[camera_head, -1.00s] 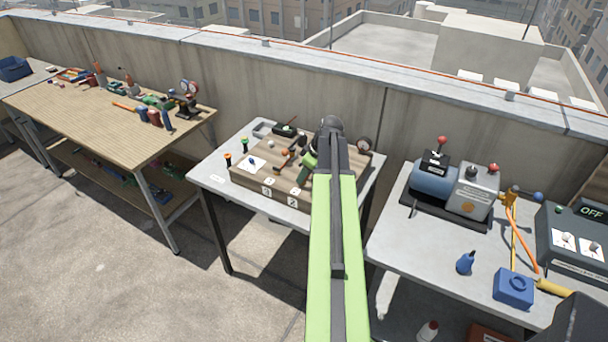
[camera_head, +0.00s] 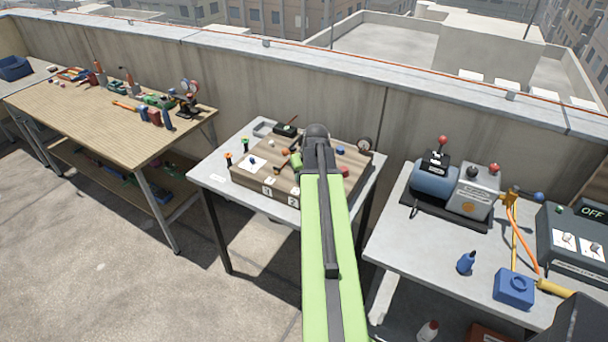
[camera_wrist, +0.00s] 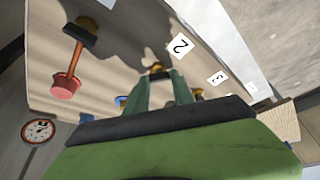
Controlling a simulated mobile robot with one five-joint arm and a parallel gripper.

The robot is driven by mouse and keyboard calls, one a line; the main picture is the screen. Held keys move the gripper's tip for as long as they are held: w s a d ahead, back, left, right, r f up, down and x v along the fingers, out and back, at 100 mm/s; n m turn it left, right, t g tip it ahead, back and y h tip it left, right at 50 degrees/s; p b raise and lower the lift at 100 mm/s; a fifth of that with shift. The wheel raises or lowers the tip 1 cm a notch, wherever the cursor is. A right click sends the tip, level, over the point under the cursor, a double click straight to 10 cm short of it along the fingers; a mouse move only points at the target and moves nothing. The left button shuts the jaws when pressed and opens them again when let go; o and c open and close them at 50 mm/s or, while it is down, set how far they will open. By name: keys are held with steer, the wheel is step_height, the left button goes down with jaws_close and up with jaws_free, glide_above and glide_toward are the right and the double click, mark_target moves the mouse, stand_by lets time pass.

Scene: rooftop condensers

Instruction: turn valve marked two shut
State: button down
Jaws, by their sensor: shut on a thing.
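In the head view, the "2" label (camera_head: 292,201) is on the front of the wooden valve board (camera_head: 245,182), and my arm hides the fingertips and the valve.
Another valve with an orange lever and red end (camera_wrist: 66,86) stands left in the wrist view, with a round gauge (camera_wrist: 39,130) below it. In the head view, a grey table with a motor unit (camera_head: 434,181) is at right and a wooden bench (camera_head: 90,105) at left.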

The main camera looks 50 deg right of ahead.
steer(key=m, duration=0.2)
steer(key=m+g+h, duration=0.1)
steer(key=m, duration=0.2)
steer(key=shift+w+a+m+h, duration=0.15)
steer(key=shift+a+m+h, duration=0.05)
steer(key=shift+m+h, duration=0.1)
steer(key=m+g, duration=0.1)
steer(key=m, duration=0.1)
steer(key=m+g, duration=0.1)
steer(key=m, duration=0.1)
steer(key=shift+w+a+m+h, duration=0.1)
steer(key=shift+w+m+h, duration=0.05)
steer(key=shift+m+h, duration=0.2)
steer(key=c, duration=1.1)
jaws_free()
steer(key=p+v, duration=1.6)
steer(key=v, duration=0.1)
steer(key=shift+a+r, duration=0.1)
steer(key=shift+a, duration=0.15)
